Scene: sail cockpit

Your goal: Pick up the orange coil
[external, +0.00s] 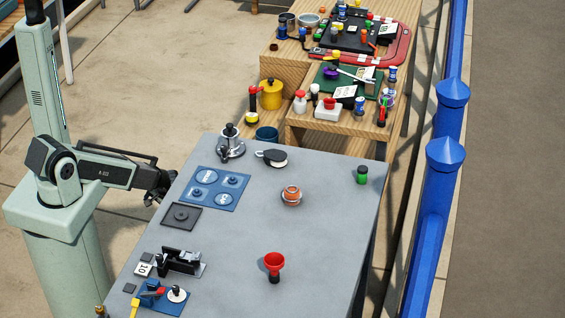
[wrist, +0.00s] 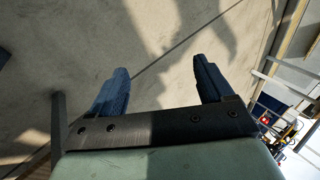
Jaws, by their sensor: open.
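A blue panel (external: 215,188) and a dark square plate (external: 181,216) lie between my gripper and the coil. A red funnel-like piece (external: 274,264), a green-capped jar (external: 362,175) and a metal fitting (external: 230,145) stand on the table. Clear tabletop surrounds the coil.

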